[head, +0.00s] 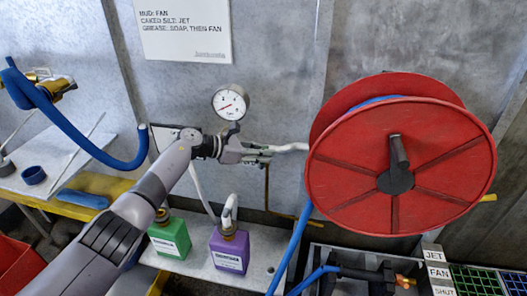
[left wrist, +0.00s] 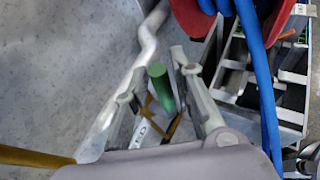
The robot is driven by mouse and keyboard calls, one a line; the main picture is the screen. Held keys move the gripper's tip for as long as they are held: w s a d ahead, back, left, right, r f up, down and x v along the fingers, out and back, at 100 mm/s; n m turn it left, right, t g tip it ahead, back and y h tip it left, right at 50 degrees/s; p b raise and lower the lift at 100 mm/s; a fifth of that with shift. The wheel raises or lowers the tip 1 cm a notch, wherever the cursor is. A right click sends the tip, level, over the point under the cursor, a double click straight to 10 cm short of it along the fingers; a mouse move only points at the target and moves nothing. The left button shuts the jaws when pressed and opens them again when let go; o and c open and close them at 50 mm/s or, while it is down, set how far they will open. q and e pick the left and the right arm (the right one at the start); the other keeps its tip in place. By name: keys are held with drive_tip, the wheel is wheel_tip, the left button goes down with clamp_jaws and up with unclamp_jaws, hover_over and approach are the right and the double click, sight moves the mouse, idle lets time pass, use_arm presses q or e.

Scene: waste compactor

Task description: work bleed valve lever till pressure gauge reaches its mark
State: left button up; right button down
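The pressure gauge (head: 231,102) is a round white dial on the grey wall, with a red needle; its mark is too small to read. My left gripper (head: 262,152) is below and right of the gauge, in front of a pale pipe. In the left wrist view, a green lever grip (left wrist: 162,88), apparently the bleed valve lever, lies between the two fingers of my left gripper (left wrist: 164,76). The fingers stand apart, with a small gap visible on each side of the grip. In the head view the gripper mostly hides the lever. My right gripper is not in view.
A big red hose reel (head: 340,195) stands right of the gripper. A green jug (head: 170,238) and a purple jug (head: 229,251) stand on the shelf below my left arm. A blue hose (head: 85,140) hangs at left. A sign (head: 183,28) is above the gauge.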

use_arm(q)
drive_tip(key=shift+w+d+f, duration=0.1)
drive_tip(key=shift+d, duration=0.1)
drive_tip(key=shift+c, duration=0.4)
clamp_jaws()
idle(0.3)
